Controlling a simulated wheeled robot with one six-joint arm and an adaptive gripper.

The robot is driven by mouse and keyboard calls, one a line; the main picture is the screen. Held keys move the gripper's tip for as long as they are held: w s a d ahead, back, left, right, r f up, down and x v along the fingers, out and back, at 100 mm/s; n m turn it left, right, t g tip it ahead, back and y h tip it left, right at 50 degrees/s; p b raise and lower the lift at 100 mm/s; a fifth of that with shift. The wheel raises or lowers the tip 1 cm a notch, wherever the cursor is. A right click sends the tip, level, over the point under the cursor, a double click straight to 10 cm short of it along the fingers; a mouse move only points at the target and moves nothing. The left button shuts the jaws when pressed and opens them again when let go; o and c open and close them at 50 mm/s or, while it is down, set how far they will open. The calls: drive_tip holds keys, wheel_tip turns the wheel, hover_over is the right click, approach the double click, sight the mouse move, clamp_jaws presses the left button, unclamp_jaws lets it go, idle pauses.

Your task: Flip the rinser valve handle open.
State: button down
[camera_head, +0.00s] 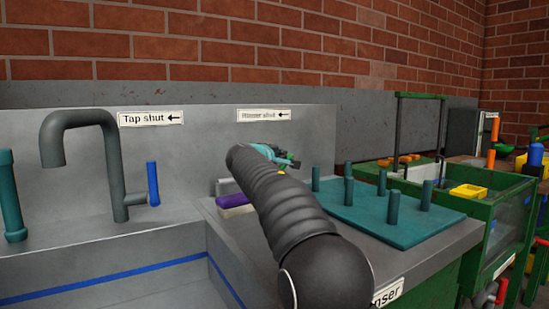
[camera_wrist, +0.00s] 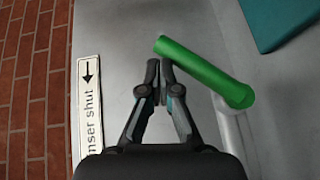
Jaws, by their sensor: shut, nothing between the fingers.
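The rinser valve handle is a green bar (camera_wrist: 205,70) in the wrist view, joined at its right end to a grey pipe (camera_wrist: 232,130). Its free end lies just beyond the tips of my gripper (camera_wrist: 160,75). I cannot tell whether they touch. My gripper is shut and empty, its two fingertips together. In the head view my gripper (camera_head: 272,152) reaches toward the back wall below the "Rinser shut" label (camera_head: 263,115), and my arm hides most of the valve. The label also shows in the wrist view (camera_wrist: 87,110), with an arrow.
A teal peg board (camera_head: 390,222) with several upright pegs stands right of my arm. A purple and white item (camera_head: 234,204) lies left of it. A grey tap (camera_head: 112,150) with a blue handle (camera_head: 153,184) stands at the sink on the left. Green-framed tanks are at right.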

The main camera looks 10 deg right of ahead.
sight(290, 153)
drive_tip(key=shift+w+d+f, duration=0.2)
drive_tip(key=shift+d+f, duration=0.05)
drive_tip(key=shift+d, duration=0.2)
drive_tip(key=shift+w+d+f, duration=0.15)
drive_tip(key=shift+d+f, duration=0.05)
drive_tip(key=shift+d, duration=0.2)
drive_tip(key=shift+w+d+f+m+g+y+p, duration=0.2)
drive_tip(key=shift+d+f+m+g+y+p, duration=0.1)
drive_tip(key=shift+d+m+g+y, duration=0.15)
drive_tip(key=shift+w+d+f+p, duration=0.2)
drive_tip(key=shift+d+f+p, duration=0.4)
drive_tip(key=shift+f, duration=0.1)
drive_tip(key=shift+w+d+f+m+g+y+p, duration=0.15)
drive_tip(key=shift+d+f+m+g+y+p, duration=0.1)
drive_tip(key=shift+f+g+y+p, duration=0.25)
drive_tip(key=shift+f, duration=0.1)
drive_tip(key=r, duration=0.4)
drive_tip(key=shift+w+a, duration=0.25)
drive_tip(key=shift+w, duration=0.05)
drive_tip(key=s+d+r, duration=0.1)
drive_tip(key=s+r, duration=0.4)
drive_tip(key=r, duration=0.3)
drive_tip(key=shift+s+d+r, duration=0.15)
drive_tip(key=shift+s+d, duration=0.05)
drive_tip(key=shift+d, duration=0.05)
